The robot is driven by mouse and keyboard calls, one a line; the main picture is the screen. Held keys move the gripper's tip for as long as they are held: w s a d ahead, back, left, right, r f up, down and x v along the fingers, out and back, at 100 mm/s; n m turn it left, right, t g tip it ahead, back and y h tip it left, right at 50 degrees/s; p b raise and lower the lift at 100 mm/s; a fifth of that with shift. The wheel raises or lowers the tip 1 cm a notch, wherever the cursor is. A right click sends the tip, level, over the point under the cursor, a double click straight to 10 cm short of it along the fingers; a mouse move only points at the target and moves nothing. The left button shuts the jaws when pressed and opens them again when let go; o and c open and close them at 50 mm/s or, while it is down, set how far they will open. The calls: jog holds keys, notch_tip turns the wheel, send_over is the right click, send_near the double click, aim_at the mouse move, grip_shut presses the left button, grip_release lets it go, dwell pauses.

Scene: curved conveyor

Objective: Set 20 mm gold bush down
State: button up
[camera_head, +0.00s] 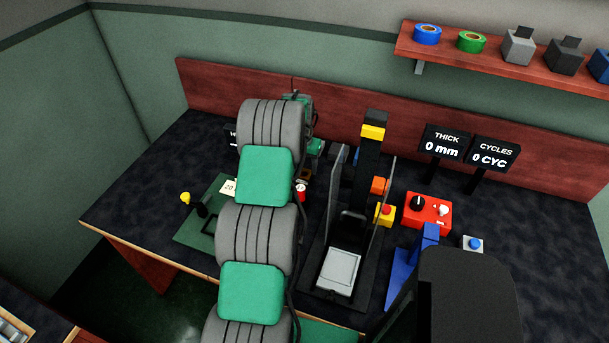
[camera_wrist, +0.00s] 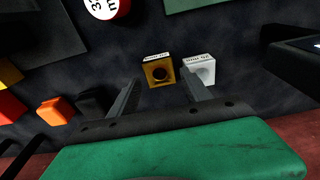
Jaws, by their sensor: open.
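In the wrist view a gold bush (camera_wrist: 157,74), a square block with a dark round hole and a small label along its far edge, sits on the dark bench top. My gripper (camera_wrist: 160,78) is open, with one finger to each side of the gold bush and a visible gap on the left. I cannot tell how high the fingertips are above the bench. A similar silver-white bush (camera_wrist: 198,68) stands just to the right, close to the right fingertip.
A red-and-white round item (camera_wrist: 105,8) lies at the wrist view's top; a red can (camera_head: 300,192) shows beside my arm. A dark press (camera_head: 340,270), red control box (camera_head: 427,211) and blue stand (camera_head: 410,265) are to the right. A green mat (camera_head: 195,228) lies left.

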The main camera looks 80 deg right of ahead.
aim_at(304, 171)
jog(key=f, duration=0.3)
jog(key=shift+d+f+p, duration=0.2)
jog(key=shift+p, duration=0.1)
jog(key=shift+r, duration=0.1)
grip_shut()
